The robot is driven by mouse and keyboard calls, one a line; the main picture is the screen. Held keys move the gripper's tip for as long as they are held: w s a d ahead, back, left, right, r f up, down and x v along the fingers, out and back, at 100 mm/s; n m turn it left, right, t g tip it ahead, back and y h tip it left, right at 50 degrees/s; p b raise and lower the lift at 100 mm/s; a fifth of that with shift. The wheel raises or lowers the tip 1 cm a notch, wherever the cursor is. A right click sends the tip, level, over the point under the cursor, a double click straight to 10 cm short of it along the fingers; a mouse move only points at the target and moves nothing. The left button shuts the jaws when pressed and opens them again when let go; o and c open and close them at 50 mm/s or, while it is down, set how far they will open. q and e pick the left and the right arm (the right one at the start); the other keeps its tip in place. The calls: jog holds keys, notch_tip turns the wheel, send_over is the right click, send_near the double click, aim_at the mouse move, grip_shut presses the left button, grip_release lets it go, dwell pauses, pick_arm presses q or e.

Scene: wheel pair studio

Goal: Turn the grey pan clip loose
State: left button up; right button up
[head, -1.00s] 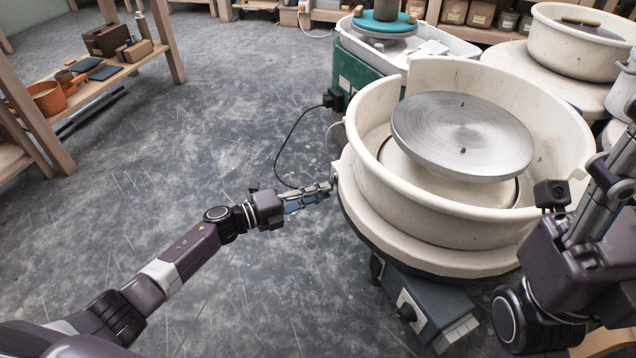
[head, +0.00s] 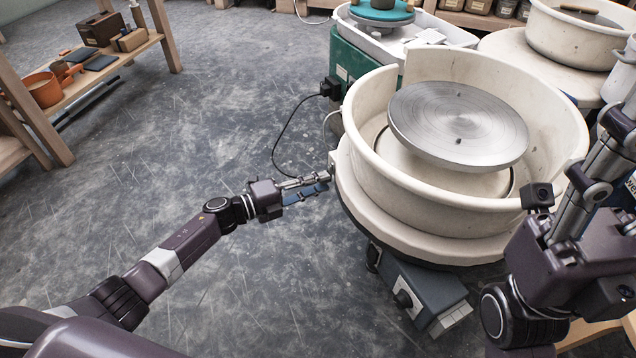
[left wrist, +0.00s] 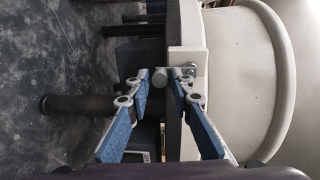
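The grey pan clip (left wrist: 160,77) shows in the left wrist view as a small round knob beside a pale bracket with a bolt on the pan's outer side. In the head view it is too small to make out behind the fingertips. My left gripper (head: 327,179) is at the left rim of the cream splash pan (head: 440,205). In the left wrist view the blue-padded fingers of this gripper (left wrist: 161,80) are apart, one on each side of the knob, with narrow gaps. My right gripper (head: 618,125) is at the right edge, partly cut off; its finger gap is unclear.
A metal wheel head (head: 458,125) sits inside the pan. A grey pedal box (head: 415,290) is below it. A black cable (head: 285,135) runs along the floor from a plug. A wooden shelf (head: 110,75) stands at the left.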

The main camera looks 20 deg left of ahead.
pick_arm(q)
jog(key=v, duration=1.2)
jog(key=shift+a, duration=0.1)
dwell(0.5)
